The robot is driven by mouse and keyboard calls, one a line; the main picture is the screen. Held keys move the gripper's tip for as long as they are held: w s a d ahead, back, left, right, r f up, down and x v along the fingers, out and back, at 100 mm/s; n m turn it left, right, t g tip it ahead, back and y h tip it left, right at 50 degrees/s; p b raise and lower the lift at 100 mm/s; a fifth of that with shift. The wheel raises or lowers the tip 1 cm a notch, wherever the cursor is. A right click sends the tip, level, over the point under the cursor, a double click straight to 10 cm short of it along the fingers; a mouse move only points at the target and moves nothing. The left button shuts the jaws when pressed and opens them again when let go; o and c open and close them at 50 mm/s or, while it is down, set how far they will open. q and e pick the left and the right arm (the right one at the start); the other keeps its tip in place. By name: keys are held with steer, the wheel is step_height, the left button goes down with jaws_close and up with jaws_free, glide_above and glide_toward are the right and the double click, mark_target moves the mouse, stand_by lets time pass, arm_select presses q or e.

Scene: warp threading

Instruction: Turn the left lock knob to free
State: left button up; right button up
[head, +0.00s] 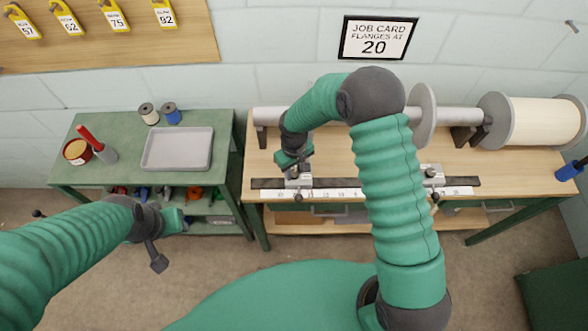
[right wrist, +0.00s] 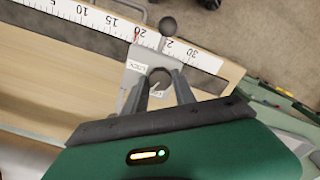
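The left carriage (head: 299,181) sits on the scale rail near its left end. In the right wrist view its grey plate (right wrist: 136,75) carries the dark round lock knob (right wrist: 159,77), with small labels beside it, one reading LOCK; the other is too small to read surely. My right gripper (right wrist: 160,83) is over the plate, its two fingers apart on either side of the knob; whether they touch it is unclear. In the head view my right gripper (head: 297,171) is small at the carriage and hides the knob. My left gripper (head: 158,262) hangs before the green bench, its fingers unclear.
The scale (head: 345,193) runs along the wooden table front, with a second carriage (head: 433,176) to the right. A dark ball handle (right wrist: 168,26) stands beyond the knob. A roller with flanges (head: 424,115) lies behind. The green bench holds a grey tray (head: 178,149).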

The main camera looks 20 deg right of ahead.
jaws_close()
steer(key=n+p, duration=0.1)
steer(key=n, duration=0.2)
steer(key=shift+r, duration=0.1)
steer(key=shift+n, duration=0.8)
steer(key=o, duration=0.5)
jaws_free()
steer(key=shift+o, duration=0.2)
